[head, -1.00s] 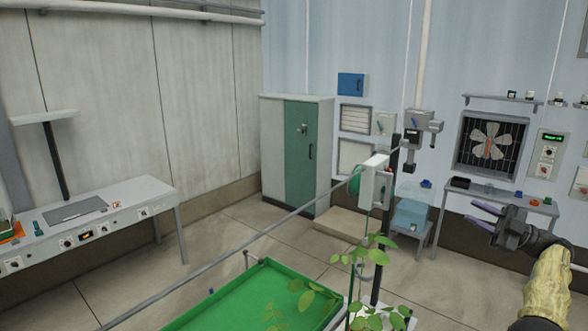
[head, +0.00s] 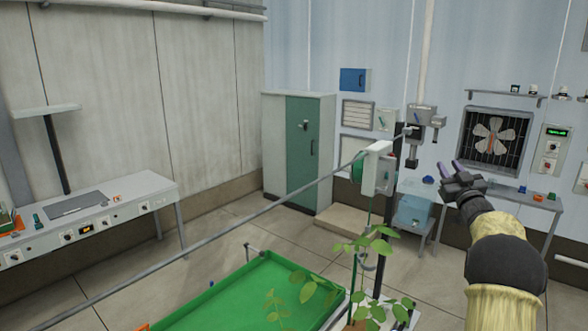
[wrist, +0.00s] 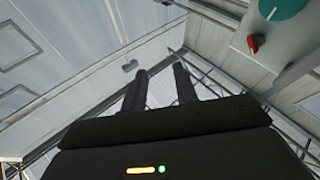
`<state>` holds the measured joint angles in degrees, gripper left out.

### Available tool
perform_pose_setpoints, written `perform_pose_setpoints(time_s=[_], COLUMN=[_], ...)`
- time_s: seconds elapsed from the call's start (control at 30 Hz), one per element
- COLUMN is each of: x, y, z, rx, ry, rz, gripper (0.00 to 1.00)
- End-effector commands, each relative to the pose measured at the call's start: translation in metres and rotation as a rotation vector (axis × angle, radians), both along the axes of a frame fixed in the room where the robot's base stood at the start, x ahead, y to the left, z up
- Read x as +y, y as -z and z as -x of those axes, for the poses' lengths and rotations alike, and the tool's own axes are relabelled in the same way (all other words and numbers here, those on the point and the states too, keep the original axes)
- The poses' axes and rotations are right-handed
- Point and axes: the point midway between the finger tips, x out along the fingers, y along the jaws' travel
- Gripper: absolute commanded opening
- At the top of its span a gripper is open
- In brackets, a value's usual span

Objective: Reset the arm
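My gripper (head: 468,167) is raised at the right of the head view, in front of the back wall and bench, with its fingers pointing up. In the wrist view the two dark fingers (wrist: 160,82) stand apart with nothing between them. The gripper is open and empty. It touches nothing that I can see.
A grey rail (head: 215,235) crosses diagonally above a green tray (head: 225,292). A leafy plant (head: 370,250) and a post with a white box (head: 377,170) stand left of my arm. A green-doored cabinet (head: 300,150) stands behind. The wrist view shows roof beams and a red knob (wrist: 254,44).

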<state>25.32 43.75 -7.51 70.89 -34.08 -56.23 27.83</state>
Motion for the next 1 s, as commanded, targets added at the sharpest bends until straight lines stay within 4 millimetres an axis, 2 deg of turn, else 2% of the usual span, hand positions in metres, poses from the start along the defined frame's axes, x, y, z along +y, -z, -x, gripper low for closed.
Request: perform_pose_setpoints(time_s=[0.03, 0.17, 0.27, 0.37, 0.47, 0.6, 0.77, 1.0], x=[0.012, 0.038, 0.063, 0.091, 0.122, 0.164, 0.208, 0.261], y=[0.013, 0.049, 0.083, 0.119, 0.158, 0.208, 0.259, 0.32], z=[0.001, 0.011, 0.027, 0.051, 0.084, 0.14, 0.213, 0.336], rx=[0.054, 0.219, 0.36, 0.512, 0.674, 0.896, 1.138, 1.479], ry=[0.029, 0.105, 0.148, 0.18, 0.199, 0.208, 0.198, 0.157], rz=[-0.034, -0.108, -0.154, -0.192, -0.217, -0.233, -0.231, -0.2], gripper=[0.29, 0.29, 0.29, 0.29, 0.29, 0.29, 0.29, 0.29])
